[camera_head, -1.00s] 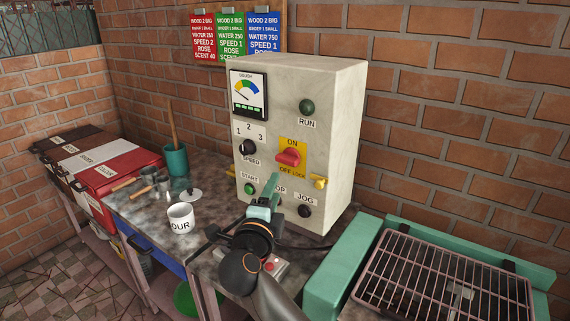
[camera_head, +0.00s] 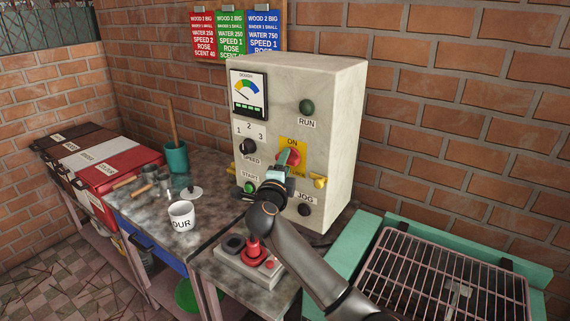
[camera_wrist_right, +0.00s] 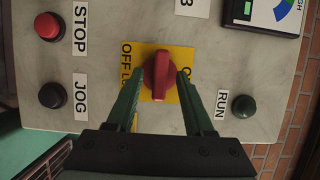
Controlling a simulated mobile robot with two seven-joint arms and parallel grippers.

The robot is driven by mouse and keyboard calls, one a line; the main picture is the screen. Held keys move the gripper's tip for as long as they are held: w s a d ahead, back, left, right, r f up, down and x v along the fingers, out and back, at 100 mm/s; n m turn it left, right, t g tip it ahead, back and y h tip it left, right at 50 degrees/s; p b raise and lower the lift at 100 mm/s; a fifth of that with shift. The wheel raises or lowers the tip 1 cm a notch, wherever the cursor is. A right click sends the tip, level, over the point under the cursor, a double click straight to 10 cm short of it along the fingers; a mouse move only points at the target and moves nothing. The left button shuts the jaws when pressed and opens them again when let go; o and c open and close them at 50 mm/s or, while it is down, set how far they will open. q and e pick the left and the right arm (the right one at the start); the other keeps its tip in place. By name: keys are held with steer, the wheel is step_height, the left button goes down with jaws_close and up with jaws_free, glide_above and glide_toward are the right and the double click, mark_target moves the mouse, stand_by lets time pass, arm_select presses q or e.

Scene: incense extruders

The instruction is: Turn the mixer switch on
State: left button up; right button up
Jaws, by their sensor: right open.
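The mixer switch (camera_head: 289,157) is a red rotary knob on a yellow plate marked ON at the top and OFF LOCK below. The plate is on the front of a pale control box (camera_head: 333,134). My right gripper (camera_head: 286,164) is in front of the knob and covers its lower part. In the right wrist view the red knob (camera_wrist_right: 158,76) stands between the two green fingertips of my right gripper (camera_wrist_right: 159,78). The fingers are open, one on each side, with small gaps visible. My left gripper is not in view.
The box also carries a speed knob (camera_head: 247,147), a green start button (camera_head: 249,187), a jog button (camera_head: 304,210) and a green run lamp (camera_head: 307,107). A white cup (camera_head: 181,217) is on the table to the left.

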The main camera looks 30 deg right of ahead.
jaws_close()
stand_by(0.3)
stand_by(0.3)
